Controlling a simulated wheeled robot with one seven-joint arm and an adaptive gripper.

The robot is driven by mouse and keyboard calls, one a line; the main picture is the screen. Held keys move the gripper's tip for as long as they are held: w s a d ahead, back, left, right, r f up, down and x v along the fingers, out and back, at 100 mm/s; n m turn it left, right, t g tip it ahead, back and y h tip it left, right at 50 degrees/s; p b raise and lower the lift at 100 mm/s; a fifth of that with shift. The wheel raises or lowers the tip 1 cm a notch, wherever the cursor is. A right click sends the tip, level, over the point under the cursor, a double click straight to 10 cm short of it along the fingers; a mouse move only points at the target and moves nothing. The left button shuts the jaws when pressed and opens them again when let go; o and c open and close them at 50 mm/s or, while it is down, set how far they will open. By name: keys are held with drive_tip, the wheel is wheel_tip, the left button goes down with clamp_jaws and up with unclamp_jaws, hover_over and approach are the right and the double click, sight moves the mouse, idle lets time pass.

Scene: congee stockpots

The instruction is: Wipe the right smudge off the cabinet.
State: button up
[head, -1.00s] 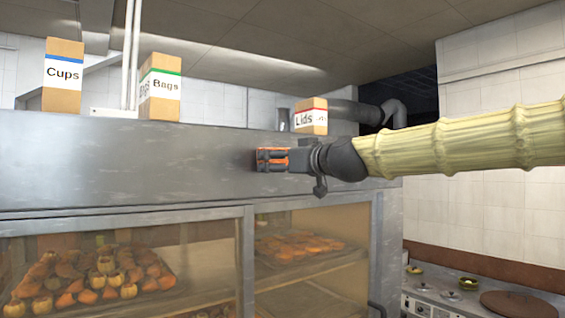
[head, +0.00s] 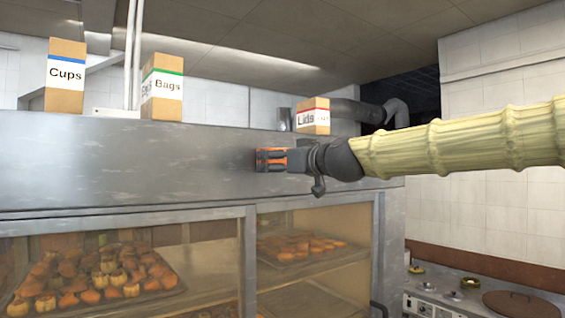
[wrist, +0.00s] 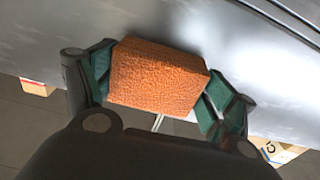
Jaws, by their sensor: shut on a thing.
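The cabinet (head: 120,165) is a grey metal case with a wide upper panel above glass doors. My gripper (head: 270,160) is at the right part of that panel in the head view. In the wrist view, my gripper (wrist: 155,85) is shut on an orange sponge (wrist: 155,75), with a finger on each side of it. The sponge is at the panel face and looks to be against it, though the contact itself is hidden. No smudge can be made out clearly; the panel just around the sponge is partly covered by my gripper.
Boxes labelled Cups (head: 65,95), Bags (head: 162,95) and Lids (head: 312,118) stand on top of the cabinet. Trays of pastries (head: 90,275) are behind the glass. A stove counter (head: 450,295) is at the lower right.

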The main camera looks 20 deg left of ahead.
drive_tip(key=shift+w+a, duration=0.15)
drive_tip(key=shift+a, duration=0.05)
idle(0.3)
drive_tip(key=shift+w+d+b, duration=0.3)
drive_tip(key=shift+w+d, duration=0.95)
drive_tip(key=shift+w, duration=0.2)
drive_tip(key=shift+w+d, duration=0.15)
drive_tip(key=shift+w, duration=0.1)
drive_tip(key=w+d, duration=0.2)
drive_tip(key=w, duration=0.1)
drive_tip(key=shift+b, duration=0.4)
drive_tip(key=shift+s, duration=0.15)
drive_tip(key=shift+s+a+b, duration=0.4)
drive_tip(key=shift+s+a, duration=0.4)
drive_tip(key=shift+s, duration=0.25)
drive_tip(key=shift+s+a+b, duration=0.4)
drive_tip(key=shift+s+a, duration=0.4)
drive_tip(key=shift+s, duration=0.2)
drive_tip(key=shift+s+a+b, duration=0.4)
drive_tip(key=shift+s+a, duration=0.4)
drive_tip(key=shift+s, duration=0.25)
